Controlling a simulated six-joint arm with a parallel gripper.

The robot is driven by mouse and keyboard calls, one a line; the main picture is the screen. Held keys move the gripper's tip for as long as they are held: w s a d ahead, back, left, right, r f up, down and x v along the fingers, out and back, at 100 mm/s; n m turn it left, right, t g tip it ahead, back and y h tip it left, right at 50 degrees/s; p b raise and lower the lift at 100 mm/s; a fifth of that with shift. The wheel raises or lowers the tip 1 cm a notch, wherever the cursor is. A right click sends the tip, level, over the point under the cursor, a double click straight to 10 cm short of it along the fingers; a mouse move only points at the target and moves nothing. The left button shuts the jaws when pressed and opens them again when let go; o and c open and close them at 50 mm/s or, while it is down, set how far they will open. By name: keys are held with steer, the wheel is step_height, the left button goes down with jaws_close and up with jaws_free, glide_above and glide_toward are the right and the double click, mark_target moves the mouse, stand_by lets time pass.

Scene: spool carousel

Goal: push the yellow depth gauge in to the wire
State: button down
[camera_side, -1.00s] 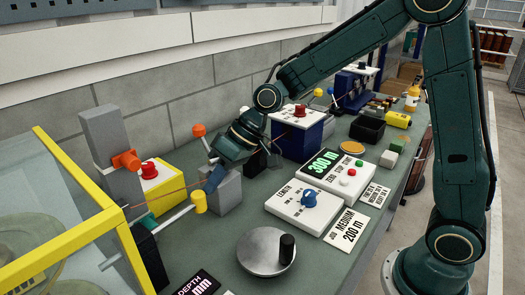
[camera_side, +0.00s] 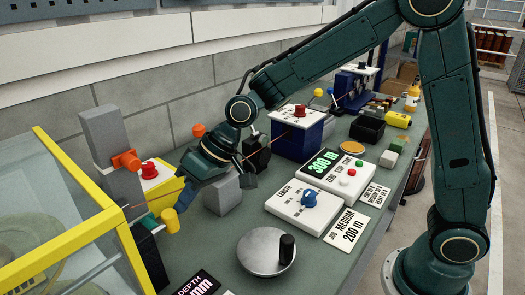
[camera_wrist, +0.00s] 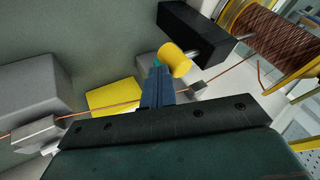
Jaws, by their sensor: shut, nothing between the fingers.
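The yellow depth gauge knob (camera_side: 170,218) is a short cylinder at the left of the bench in the side view. A teal tip (camera_side: 148,219) lies just left of it. In the wrist view the knob (camera_wrist: 175,60) is just beyond my fingertips. My gripper (camera_side: 172,203) is shut and empty, its fingers close beside the knob; whether they touch it I cannot tell. The shut blue fingers also show in the wrist view (camera_wrist: 157,74). The copper wire (camera_wrist: 228,72) runs across behind the fingers, which hide part of it. The gap between gauge and wire is unclear.
A yellow-framed clear guard (camera_side: 85,240) stands at the left front. A grey post with an orange knob (camera_side: 127,160) and a grey block (camera_side: 223,193) flank the gripper. A copper spool (camera_wrist: 270,30) and black block (camera_wrist: 192,30) are near the gauge.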

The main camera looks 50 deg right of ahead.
steer(key=shift+s+a, duration=0.1)
steer(key=shift+a, duration=0.6)
steer(key=shift+d, duration=0.1)
steer(key=s+d+r, duration=0.2)
steer(key=d+r, duration=0.6)
steer(key=d, duration=0.2)
stand_by(0.4)
